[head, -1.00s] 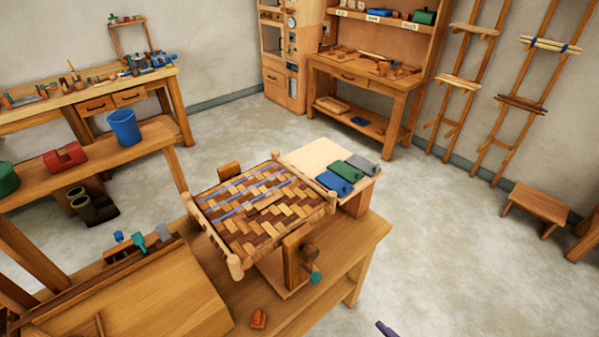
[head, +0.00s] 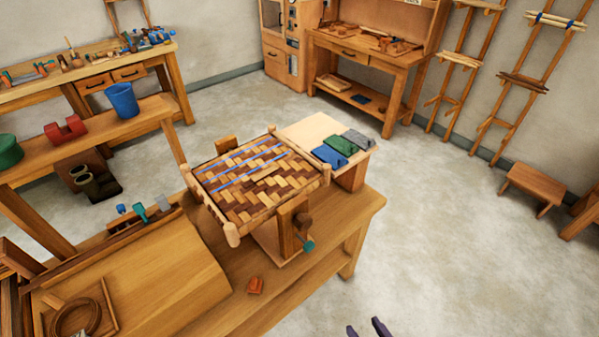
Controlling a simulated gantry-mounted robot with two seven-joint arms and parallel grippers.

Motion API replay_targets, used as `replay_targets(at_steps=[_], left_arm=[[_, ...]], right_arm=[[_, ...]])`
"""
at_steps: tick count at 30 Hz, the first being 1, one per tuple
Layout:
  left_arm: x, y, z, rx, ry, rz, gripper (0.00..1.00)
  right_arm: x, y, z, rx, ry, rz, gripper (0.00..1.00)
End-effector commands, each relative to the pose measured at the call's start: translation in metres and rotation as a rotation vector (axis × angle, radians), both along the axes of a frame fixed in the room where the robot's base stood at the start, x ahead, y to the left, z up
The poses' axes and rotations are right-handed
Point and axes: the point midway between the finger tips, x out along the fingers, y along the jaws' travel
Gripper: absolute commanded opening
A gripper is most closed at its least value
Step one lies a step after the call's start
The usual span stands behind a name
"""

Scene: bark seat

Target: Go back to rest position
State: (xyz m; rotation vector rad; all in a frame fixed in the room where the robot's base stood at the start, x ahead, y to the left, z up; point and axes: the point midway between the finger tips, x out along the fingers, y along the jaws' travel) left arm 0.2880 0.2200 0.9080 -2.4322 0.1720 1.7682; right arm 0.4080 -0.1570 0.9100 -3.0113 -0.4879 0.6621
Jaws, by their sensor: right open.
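My right gripper (head: 368,329) shows only as two dark purple fingertips at the bottom edge of the head view, set apart with nothing between them. It is over the floor, to the right of the workbench (head: 330,225) and clear of it. My left gripper is not in view. The woven bark seat (head: 247,200), with a brown and tan pattern and blue strips, sits tilted on a wooden stand on the workbench. Neither gripper touches it.
Blue, green and grey cloths (head: 341,144) lie on a pale board behind the seat. A wooden tray with a coil (head: 75,318) is at lower left. Open floor (head: 450,240) lies to the right.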

Motion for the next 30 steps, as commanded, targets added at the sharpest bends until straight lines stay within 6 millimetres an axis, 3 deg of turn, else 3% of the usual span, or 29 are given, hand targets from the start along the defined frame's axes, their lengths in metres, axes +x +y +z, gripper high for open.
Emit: replay_targets(at_steps=[10, 17, 18, 26, 30], left_arm=[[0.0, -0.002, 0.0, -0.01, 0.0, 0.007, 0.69], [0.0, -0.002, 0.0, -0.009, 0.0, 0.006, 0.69], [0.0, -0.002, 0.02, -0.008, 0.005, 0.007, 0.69], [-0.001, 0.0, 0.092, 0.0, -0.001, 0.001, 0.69], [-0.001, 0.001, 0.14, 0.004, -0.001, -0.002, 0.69]], right_arm=[[-0.065, -0.045, 0.013, -0.191, 0.49, -0.138, 0.62], [-0.122, -0.061, -0.003, -0.301, 0.803, -0.11, 0.62], [-0.121, -0.061, 0.02, -0.307, 0.797, -0.104, 0.62], [-0.12, -0.06, 0.089, -0.305, 0.793, -0.106, 0.62], [-0.12, -0.061, 0.138, -0.305, 0.792, -0.106, 0.62]])
